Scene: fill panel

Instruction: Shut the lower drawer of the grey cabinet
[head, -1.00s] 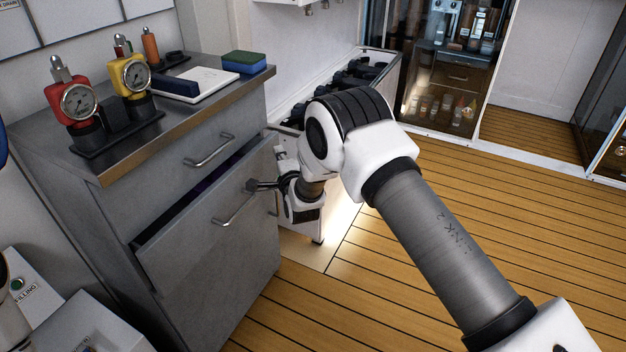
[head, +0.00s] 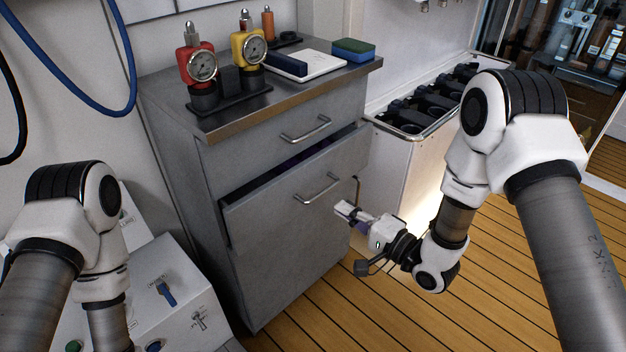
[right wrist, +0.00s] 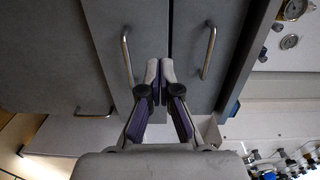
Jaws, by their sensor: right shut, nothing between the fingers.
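The grey cabinet (head: 180,150) stands left of centre in the head view. Its lower drawer (head: 270,220) sticks out a little, with a dark gap along its top edge and a bar handle (head: 317,189) on its front. The upper drawer (head: 250,145) looks shut. My right gripper (head: 343,207) is shut and empty, just right of and below the lower handle. In the right wrist view its fingertips (right wrist: 153,68) point at the drawer fronts, beside the lower handle (right wrist: 127,58); contact cannot be told. My left gripper is out of view.
Two gauges, red (head: 203,66) and yellow (head: 254,48), and a blue-green sponge (head: 354,49) are on the cabinet top. A white bin of dark bottles (head: 425,110) stands at right. A white control box (head: 165,280) is at lower left. Wooden floor (head: 330,310) is clear in front.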

